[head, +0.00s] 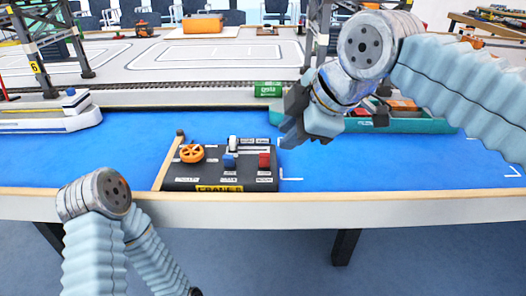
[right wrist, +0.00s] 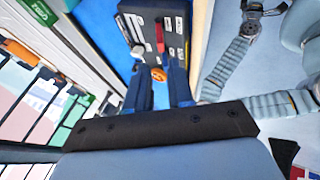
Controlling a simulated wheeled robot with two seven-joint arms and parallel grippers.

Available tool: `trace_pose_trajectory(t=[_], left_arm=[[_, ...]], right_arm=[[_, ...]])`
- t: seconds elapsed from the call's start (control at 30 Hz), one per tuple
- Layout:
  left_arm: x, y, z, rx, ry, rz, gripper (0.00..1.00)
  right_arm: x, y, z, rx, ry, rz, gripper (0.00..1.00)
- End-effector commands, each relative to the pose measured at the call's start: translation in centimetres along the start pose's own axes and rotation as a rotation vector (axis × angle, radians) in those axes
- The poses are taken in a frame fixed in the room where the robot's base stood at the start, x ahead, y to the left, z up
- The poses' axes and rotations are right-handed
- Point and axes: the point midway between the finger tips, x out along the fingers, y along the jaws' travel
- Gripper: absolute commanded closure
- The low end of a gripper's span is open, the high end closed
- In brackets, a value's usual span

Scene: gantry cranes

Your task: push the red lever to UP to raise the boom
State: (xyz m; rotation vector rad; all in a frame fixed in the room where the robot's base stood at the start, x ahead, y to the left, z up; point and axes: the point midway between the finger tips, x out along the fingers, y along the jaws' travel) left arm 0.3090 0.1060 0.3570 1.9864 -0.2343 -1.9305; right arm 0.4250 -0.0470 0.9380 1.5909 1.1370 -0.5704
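The red lever (head: 264,161) stands on the right part of a dark control box (head: 220,184) at the table's front edge. It also shows in the right wrist view (right wrist: 160,36), beyond the fingertips. My right gripper (head: 293,122) is above and to the right of the box, apart from the lever. In the right wrist view its two fingers (right wrist: 158,75) stand apart with nothing held between them. The box's small labels are too small to read. My left arm bends down at the lower left; only a small, unclear end of it (right wrist: 258,10) shows in the right wrist view.
The box also carries an orange wheel (head: 192,153), a blue lever (head: 229,161) and a white lever (head: 233,143). A green container (head: 267,89) and a green barge (head: 430,124) lie behind and right. A white boat (head: 50,119) is left.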

Motion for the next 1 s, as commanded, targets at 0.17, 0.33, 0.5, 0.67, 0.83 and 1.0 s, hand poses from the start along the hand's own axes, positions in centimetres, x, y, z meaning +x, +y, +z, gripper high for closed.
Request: trace_pose_trajectory(t=[0.17, 0.33, 0.5, 0.67, 0.83, 1.0], left_arm=[[0.1, 0.0, 0.0, 0.000, -0.001, 0.000, 0.57], [0.0, 0.0, 0.0, 0.000, 0.000, 0.000, 0.57], [-0.1, 0.0, 0.0, 0.000, 0.000, 0.000, 0.57], [-0.1, 0.1, 0.0, 0.000, 0.000, 0.000, 0.57], [-0.1, 0.1, 0.0, 0.000, 0.000, 0.000, 0.57], [-0.1, 0.1, 0.0, 0.000, 0.000, 0.000, 0.57]], right_arm=[[3.8, -0.1, 0.1, 0.001, -0.001, -0.006, 0.78], [7.8, -0.1, 0.0, 0.002, 0.001, -0.007, 0.78], [10.8, -0.1, 0.0, 0.002, 0.001, -0.004, 0.78], [12.3, 0.0, 0.0, 0.003, 0.002, -0.001, 0.78], [12.8, 0.0, 0.0, 0.002, 0.001, -0.001, 0.78], [12.7, 0.0, 0.0, 0.003, 0.001, -0.001, 0.79]])
